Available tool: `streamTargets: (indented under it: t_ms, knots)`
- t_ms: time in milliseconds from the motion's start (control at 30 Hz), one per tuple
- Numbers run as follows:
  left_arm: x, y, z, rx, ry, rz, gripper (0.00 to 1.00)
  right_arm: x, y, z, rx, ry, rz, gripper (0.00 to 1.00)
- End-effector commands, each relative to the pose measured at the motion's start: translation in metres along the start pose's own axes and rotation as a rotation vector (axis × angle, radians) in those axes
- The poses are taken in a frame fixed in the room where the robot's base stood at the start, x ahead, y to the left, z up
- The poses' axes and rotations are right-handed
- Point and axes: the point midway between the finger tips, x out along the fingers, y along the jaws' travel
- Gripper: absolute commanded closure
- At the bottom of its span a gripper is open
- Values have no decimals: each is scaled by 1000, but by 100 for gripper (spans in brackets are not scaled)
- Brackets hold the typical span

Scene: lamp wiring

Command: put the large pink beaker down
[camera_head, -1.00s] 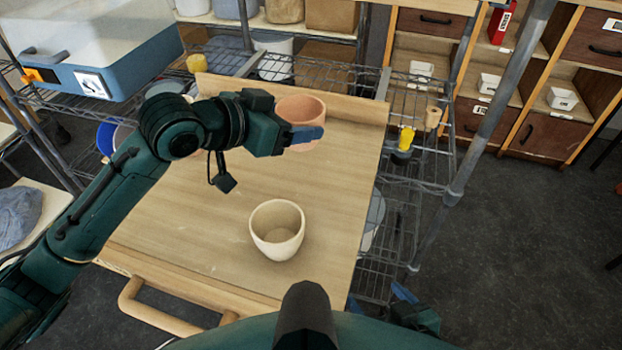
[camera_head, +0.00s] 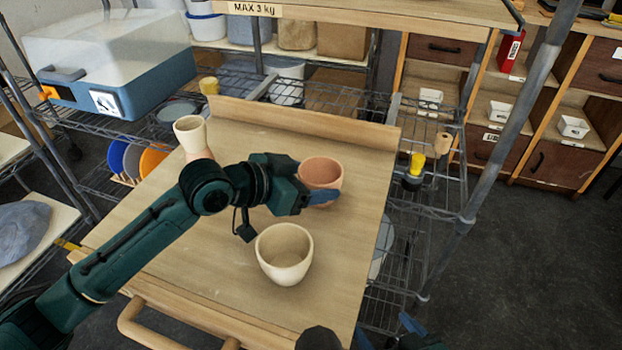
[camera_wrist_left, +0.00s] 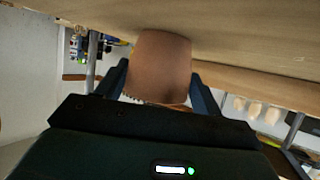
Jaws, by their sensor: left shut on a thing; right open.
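The large pink beaker (camera_head: 322,173) is upright over the right part of the wooden board (camera_head: 230,225), behind a cream cup (camera_head: 285,253). My left gripper (camera_head: 322,197) is shut on the beaker, with a blue finger across its front side. In the left wrist view the beaker (camera_wrist_left: 160,65) sits between both fingers, and its base meets or nearly meets the board (camera_wrist_left: 235,35); I cannot tell if it touches. My right gripper (camera_head: 408,328) is open at the bottom edge of the head view, mostly cut off.
A cream beaker (camera_head: 190,132) stands at the board's far left, above something pinkish partly hidden by my arm. A raised wooden lip (camera_head: 300,122) closes the board's back. A wire rack with a yellow-topped item (camera_head: 416,165) is to the right. Bare board lies right of the cream cup.

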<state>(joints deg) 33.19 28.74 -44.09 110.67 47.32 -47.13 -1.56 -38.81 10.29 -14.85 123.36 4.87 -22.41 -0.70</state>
Motion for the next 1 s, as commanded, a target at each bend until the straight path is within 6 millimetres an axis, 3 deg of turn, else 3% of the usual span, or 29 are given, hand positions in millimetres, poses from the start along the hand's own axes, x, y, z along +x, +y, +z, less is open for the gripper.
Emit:
streamTargets:
  t_ms: [267,300,567,867,1000]
  knots:
    - [0,0,0,1,3,-1,59,1,-1,-1,9,2,2,22]
    - [1,0,2,1,1,-1,32,1,-1,-1,9,3,2,22]
    - [1,0,1,1,1,-1,11,1,-1,-1,9,2,1,22]
    - [-1,0,-3,1,3,-1,11,0,-1,-1,8,1,0,22]
    - [-19,-1,-1,2,2,-3,11,0,-1,0,5,0,0,22]
